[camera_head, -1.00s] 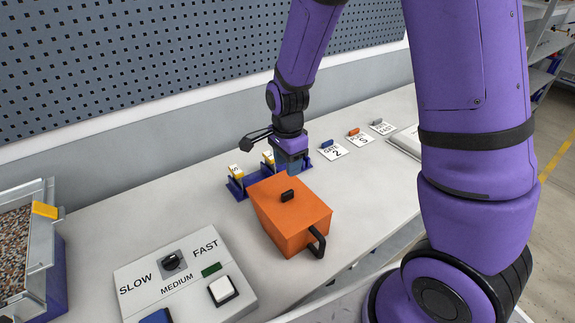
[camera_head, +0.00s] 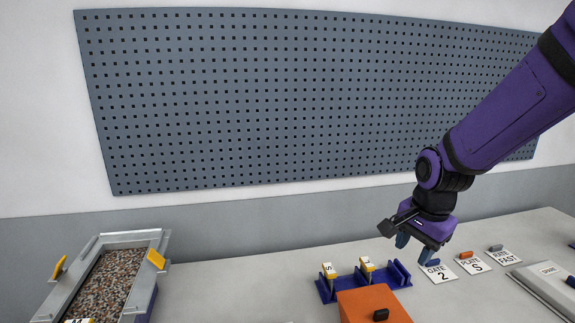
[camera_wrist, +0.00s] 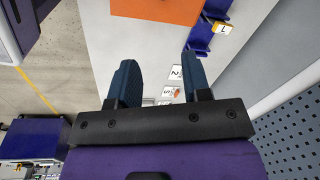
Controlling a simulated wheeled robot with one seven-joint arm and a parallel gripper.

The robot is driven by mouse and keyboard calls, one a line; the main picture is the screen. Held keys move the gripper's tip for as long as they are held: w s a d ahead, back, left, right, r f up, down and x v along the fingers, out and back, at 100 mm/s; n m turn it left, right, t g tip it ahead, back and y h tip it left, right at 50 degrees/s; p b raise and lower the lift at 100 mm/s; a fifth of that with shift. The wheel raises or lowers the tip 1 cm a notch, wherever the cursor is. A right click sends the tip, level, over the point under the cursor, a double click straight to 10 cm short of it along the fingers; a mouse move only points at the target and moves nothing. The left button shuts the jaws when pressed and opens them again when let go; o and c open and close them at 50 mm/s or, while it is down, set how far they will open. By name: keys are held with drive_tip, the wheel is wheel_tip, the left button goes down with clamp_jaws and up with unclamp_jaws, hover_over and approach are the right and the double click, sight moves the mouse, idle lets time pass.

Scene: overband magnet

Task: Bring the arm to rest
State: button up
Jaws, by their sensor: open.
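My gripper (camera_head: 416,249) is open and empty. My purple arm reaches in from the upper right in the head view.
An orange box (camera_head: 365,305) with a black knob stands in front of the blue rack (camera_head: 347,285), which holds yellow-and-white tags. Cards with coloured pegs, such as the "2" card (camera_head: 440,274), lie to the right. A gravel-filled tray (camera_head: 107,285) stands left. A pegboard (camera_head: 300,100) covers the wall.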

drive_tip(key=s+d+r+n+t, duration=0.1)
drive_tip(key=s+d+r+n, duration=0.1)
drive_tip(key=s+r+n, duration=0.3)
drive_tip(key=s+d+r+n+t, duration=0.2)
drive_tip(key=s+r+n, duration=0.4)
drive_tip(key=s+r, duration=0.5)
drive_tip(key=shift+s+d+t+h, duration=0.3)
drive_tip(key=shift+s+d, duration=0.05)
drive_tip(key=shift+s, duration=0.5)
idle(0.8)
